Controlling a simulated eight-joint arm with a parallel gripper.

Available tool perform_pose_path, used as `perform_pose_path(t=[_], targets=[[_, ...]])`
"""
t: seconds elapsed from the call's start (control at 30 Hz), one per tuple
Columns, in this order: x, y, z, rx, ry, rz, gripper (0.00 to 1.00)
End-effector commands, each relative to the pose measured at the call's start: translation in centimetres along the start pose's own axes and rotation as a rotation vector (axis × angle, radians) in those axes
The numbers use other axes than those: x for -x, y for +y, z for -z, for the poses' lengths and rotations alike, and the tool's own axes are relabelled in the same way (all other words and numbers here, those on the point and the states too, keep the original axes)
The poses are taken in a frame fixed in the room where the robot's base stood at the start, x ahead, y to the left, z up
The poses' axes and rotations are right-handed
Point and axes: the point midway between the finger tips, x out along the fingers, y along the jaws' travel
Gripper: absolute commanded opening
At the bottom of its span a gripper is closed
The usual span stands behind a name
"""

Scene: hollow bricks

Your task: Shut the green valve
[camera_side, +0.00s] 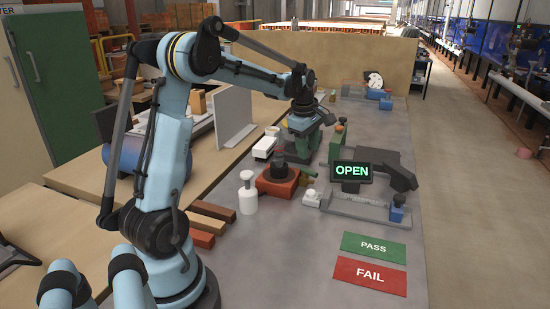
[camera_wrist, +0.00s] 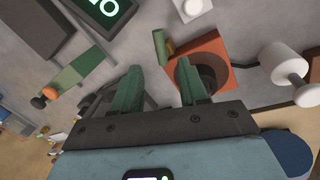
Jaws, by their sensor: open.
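No part is clearly marked as the green valve. In the side view a green upright block (camera_side: 337,143) with a brown knob stands right of my gripper (camera_side: 308,148). A green bar with an orange knob (camera_wrist: 68,77) shows at left in the wrist view. A small green cylinder (camera_wrist: 160,47) lies beside an orange-red block with a round dark opening (camera_wrist: 238,75). A black sign reading OPEN (camera_side: 351,171) stands at right in the side view; part of it shows in the wrist view (camera_wrist: 108,8). My gripper's green fingers (camera_wrist: 160,88) are apart, with nothing visible between them.
A white bottle-like piece (camera_side: 248,197) stands left of the red block (camera_side: 277,184). Green PASS (camera_side: 373,245) and red FAIL (camera_side: 369,274) plates lie in front. A grey tray (camera_side: 355,207) lies under the sign. The bench strip around the plates is clear.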

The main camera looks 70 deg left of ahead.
Motion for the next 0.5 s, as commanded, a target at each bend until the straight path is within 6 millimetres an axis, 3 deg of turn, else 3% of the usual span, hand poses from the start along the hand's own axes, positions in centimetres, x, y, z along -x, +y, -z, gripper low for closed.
perform_pose_path(t=[0.2, 0.5], targets=[[-4.2, 0.0, 0.0, -0.001, 0.0, 0.0, 0.43], [-7.2, 0.0, 0.0, -0.002, 0.0, -0.001, 0.43]])
